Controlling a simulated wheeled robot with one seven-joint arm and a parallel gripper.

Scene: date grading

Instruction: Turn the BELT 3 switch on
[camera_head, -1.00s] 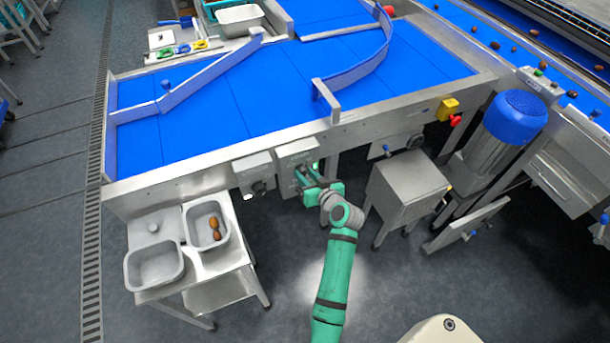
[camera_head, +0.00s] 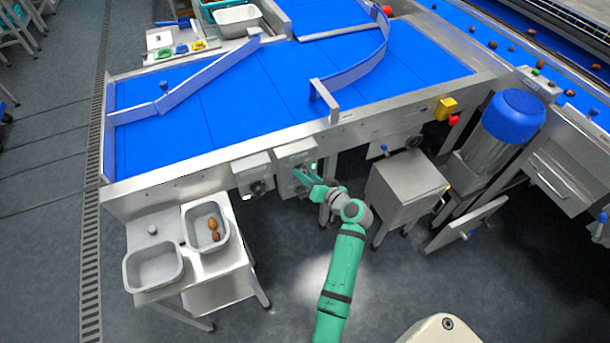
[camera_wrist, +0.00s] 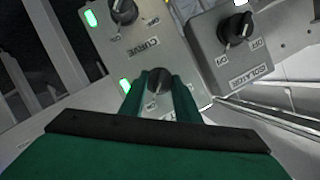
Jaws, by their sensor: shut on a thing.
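A grey switch box (camera_head: 297,158) is mounted on the front of the blue-belted table. In the wrist view, this box (camera_wrist: 140,45) has a black rotary knob labelled CURVE (camera_wrist: 123,11) and a second black knob (camera_wrist: 157,82) beside it. A green lamp is lit next to each. My gripper (camera_wrist: 159,80) has its two green fingers shut around the second knob. Its name label is hidden, so I cannot read BELT 3; part of its ON/OFF marking shows. In the head view my gripper (camera_head: 302,177) is at the box front.
An isolator box (camera_wrist: 235,45) with its own black knob is beside the switch box. A grey cabinet (camera_head: 405,185) stands to the right of my gripper. A small steel table (camera_head: 205,262) with trays is at the left. Open floor lies in front.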

